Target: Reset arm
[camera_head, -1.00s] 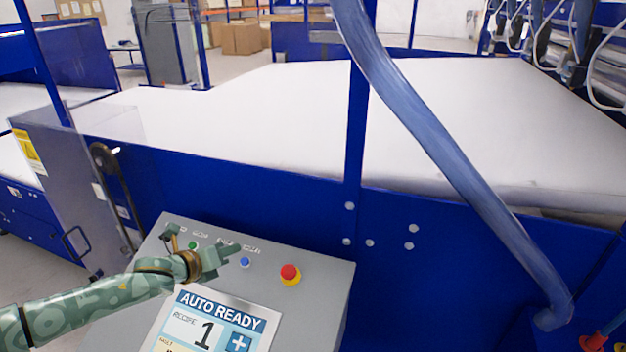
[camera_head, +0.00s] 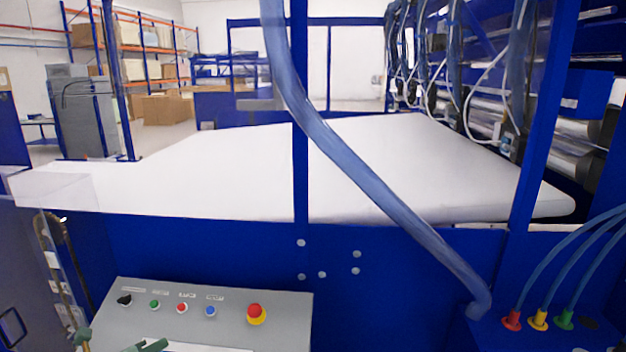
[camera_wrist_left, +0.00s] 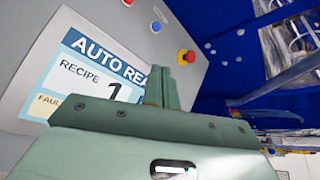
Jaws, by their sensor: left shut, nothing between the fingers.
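My left gripper (camera_head: 150,346) barely shows at the bottom edge of the head view, low over the grey control panel (camera_head: 225,332). In the left wrist view its green fingers (camera_wrist_left: 161,87) are shut with nothing between them and overlap the panel screen (camera_wrist_left: 90,62), which reads "RECIPE 1". The panel carries a black knob (camera_head: 124,300), a green button (camera_head: 154,304), a red button (camera_head: 182,308), a blue button (camera_head: 210,311) and a red-and-yellow emergency stop (camera_head: 256,313). Most of my left arm is out of the head view. My right gripper is not in view.
A blue machine frame (camera_head: 400,265) stands behind the panel, with a wide white foam slab (camera_head: 230,170) above it. A thick blue hose (camera_head: 360,175) crosses diagonally in front. Thin blue hoses with coloured fittings (camera_head: 540,320) are at lower right. Cardboard boxes (camera_head: 165,110) stand far back.

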